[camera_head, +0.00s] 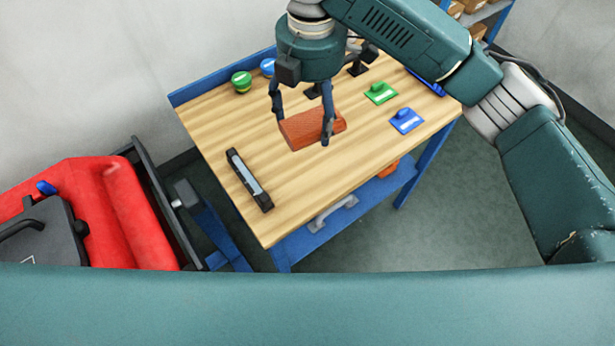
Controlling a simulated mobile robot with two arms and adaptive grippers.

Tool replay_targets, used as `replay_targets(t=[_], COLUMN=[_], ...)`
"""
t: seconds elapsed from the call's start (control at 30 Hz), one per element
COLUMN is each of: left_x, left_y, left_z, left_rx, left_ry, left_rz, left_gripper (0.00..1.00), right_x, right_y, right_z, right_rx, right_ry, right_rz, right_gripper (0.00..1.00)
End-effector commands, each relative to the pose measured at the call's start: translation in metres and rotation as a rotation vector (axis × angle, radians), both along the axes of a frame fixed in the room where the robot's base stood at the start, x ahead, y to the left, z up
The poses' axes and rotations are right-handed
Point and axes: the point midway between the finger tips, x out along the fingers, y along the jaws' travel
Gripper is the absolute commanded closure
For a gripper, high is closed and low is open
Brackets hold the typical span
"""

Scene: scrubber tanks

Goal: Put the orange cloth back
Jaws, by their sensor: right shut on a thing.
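The orange cloth (304,129) is a folded, block-like bundle over the middle of the wooden workbench. My right gripper (302,128) points down from above with its fingers on either side of the cloth and is shut on it. Whether the cloth touches the bench top or hangs a little above it, I cannot tell. My left gripper is not in view.
The wooden workbench (222,119) has a blue frame. An orange item (388,169) lies on the lower shelf. A red machine (128,208) stands left.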

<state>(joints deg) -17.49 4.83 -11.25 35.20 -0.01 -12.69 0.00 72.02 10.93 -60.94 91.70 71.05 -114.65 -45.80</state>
Motion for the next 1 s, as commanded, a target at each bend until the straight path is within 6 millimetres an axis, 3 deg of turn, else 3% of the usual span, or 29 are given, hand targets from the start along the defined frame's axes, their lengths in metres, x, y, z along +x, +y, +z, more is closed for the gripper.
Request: replay_targets(t=[0.13, 0.23, 0.7, 1.0], left_x=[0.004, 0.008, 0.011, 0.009], left_y=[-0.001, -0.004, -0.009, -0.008], left_z=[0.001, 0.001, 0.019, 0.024], left_rx=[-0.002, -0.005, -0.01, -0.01], left_ry=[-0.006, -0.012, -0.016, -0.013], left_rz=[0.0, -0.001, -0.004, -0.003], left_gripper=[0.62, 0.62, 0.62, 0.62], right_x=[0.001, 0.0, 0.0, 0.001], right_y=[0.011, 0.013, 0.011, 0.012], right_z=[0.001, -0.011, -0.127, -0.161], right_rx=[-0.007, -0.008, -0.011, -0.009], right_ry=[0.003, 0.009, 0.008, 0.006], right_rz=[0.12, 0.147, 0.143, 0.143], right_gripper=[0.49, 0.49, 0.49, 0.49])
